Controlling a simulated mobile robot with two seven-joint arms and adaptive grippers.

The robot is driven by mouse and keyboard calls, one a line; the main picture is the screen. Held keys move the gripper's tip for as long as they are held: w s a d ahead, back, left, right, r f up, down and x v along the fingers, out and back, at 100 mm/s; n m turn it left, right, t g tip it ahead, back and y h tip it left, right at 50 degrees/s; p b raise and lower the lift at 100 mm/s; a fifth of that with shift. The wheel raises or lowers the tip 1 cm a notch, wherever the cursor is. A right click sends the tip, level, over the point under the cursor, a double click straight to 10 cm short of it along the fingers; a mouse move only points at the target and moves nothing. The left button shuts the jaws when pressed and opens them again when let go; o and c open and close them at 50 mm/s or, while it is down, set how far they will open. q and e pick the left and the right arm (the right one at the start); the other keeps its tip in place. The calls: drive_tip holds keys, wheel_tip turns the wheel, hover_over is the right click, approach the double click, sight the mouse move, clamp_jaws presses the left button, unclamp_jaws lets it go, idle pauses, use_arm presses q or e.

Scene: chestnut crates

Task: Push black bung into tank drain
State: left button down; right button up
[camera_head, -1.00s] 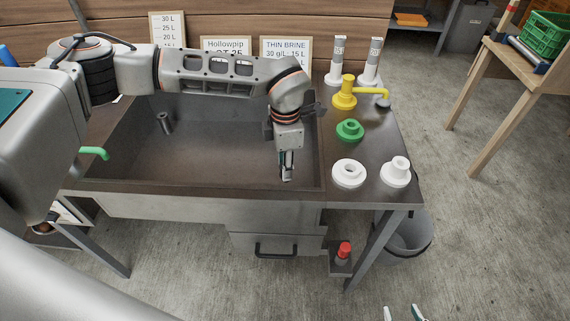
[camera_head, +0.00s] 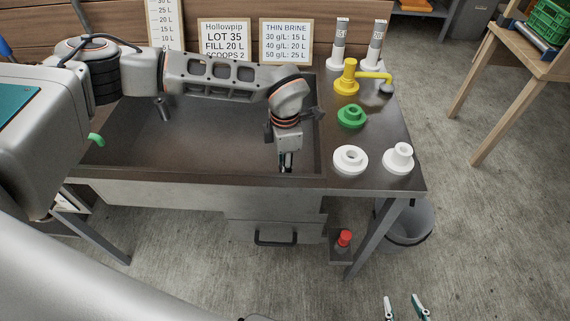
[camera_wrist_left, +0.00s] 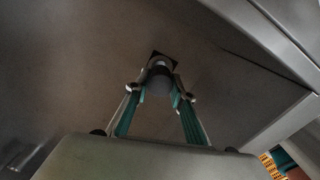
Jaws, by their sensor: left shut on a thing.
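My left gripper (camera_head: 286,166) reaches down inside the tank (camera_head: 200,182), near its right end. In the left wrist view the fingers (camera_wrist_left: 161,90) are shut on the black bung (camera_wrist_left: 159,84), a dark round piece between the fingertips. Just beyond it is a pale round part on a dark square patch (camera_wrist_left: 157,55), seemingly the drain. I cannot tell whether the bung touches or enters it. In the head view the tank's front rim and the gripper hide the bung. My right gripper (camera_head: 406,308) is open and empty at the bottom edge, above the floor.
Right of the tank stand a green flanged part (camera_head: 352,116), two white ones (camera_head: 350,160) (camera_head: 399,158), a yellow tap (camera_head: 348,78) and two labelled cylinders (camera_head: 339,45). A grey pipe (camera_head: 163,109) is in the tank's left back. A red-capped bottle (camera_head: 344,240) sits below.

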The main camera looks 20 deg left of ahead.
use_arm(q)
drive_tip(key=shift+p, duration=0.5)
idle(1.0)
drive_tip(key=shift+f, duration=0.5)
drive_tip(key=shift+f, duration=0.9)
drive_tip(key=shift+f+b, duration=0.25)
drive_tip(key=shift+b, duration=0.05)
drive_tip(key=c, duration=1.6)
unclamp_jaws()
drive_tip(key=shift+c, duration=0.2)
